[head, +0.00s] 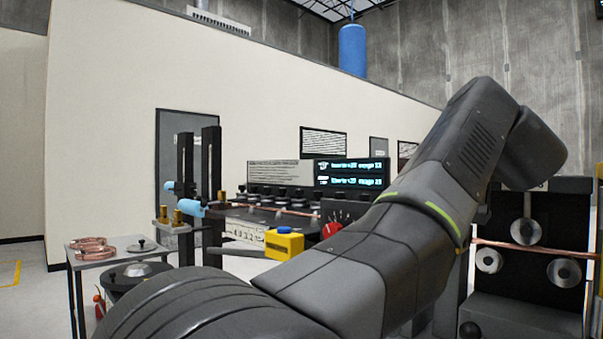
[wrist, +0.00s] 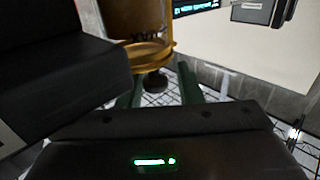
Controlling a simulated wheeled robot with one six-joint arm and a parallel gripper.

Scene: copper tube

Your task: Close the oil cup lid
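In the wrist view an amber, see-through oil cup (wrist: 138,22) with dark marking letters fills the top middle, cut off by the frame edge. A brighter amber rim (wrist: 150,52) shows at its lower end in the picture. A small dark round knob (wrist: 155,82) sits just below that rim; I cannot tell whether it belongs to the lid. My gripper (wrist: 160,84) shows two greenish fingers, set apart, one on each side of the knob. The gap appears empty around the knob, without clear contact. The lid itself is not clearly visible. The head view does not show my gripper.
In the head view a small table (head: 100,255) with copper coils (head: 92,245) stands at left. A bench machine with a yellow box (head: 284,244) stands mid-frame. A black roller machine (head: 525,290) is at right. A large dark block (wrist: 60,60) fills the wrist view's left side.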

